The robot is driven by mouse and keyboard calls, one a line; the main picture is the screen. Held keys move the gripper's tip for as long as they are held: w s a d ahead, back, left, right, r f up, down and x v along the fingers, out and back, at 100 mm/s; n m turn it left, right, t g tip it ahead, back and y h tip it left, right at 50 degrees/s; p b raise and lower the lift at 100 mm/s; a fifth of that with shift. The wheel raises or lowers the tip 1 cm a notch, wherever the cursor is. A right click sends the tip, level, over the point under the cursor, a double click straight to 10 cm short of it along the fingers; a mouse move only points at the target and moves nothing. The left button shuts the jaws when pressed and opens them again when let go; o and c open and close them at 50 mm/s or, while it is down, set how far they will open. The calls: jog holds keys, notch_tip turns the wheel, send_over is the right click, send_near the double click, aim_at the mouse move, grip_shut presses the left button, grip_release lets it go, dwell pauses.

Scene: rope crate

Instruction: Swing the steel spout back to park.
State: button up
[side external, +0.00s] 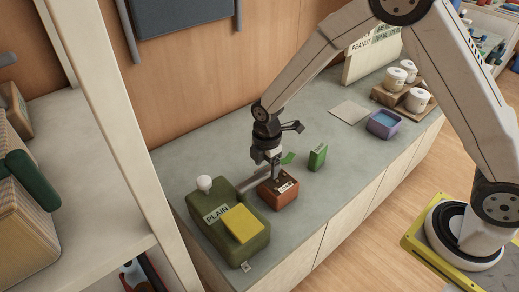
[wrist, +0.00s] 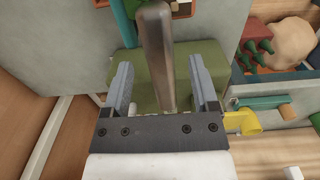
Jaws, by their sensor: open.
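The steel spout (side external: 250,184) sticks out from the side of a green box labelled PLAIN (side external: 202,228), toward a red-brown box (side external: 282,196). My gripper (side external: 275,172) is low over the spout's outer end, close above the red-brown box. In the wrist view the spout (wrist: 157,48) runs lengthwise between the two fingers of my gripper (wrist: 161,68), which is open. A gap shows on each side of the spout. The green box (wrist: 128,62) lies behind it. I cannot tell how deep the fingers reach around the spout.
The green box carries a yellow panel (side external: 241,223) and a white knob (side external: 204,183). A green upright block (side external: 318,157) stands right of my gripper. A purple bin (side external: 383,125) and white rolls (side external: 395,78) are farther back. The grey counter (side external: 310,205) is bare at the front.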

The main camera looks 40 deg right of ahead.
jog(key=shift+f, duration=0.6)
jog(key=shift+c, duration=0.2)
grip_shut()
dwell(1.0)
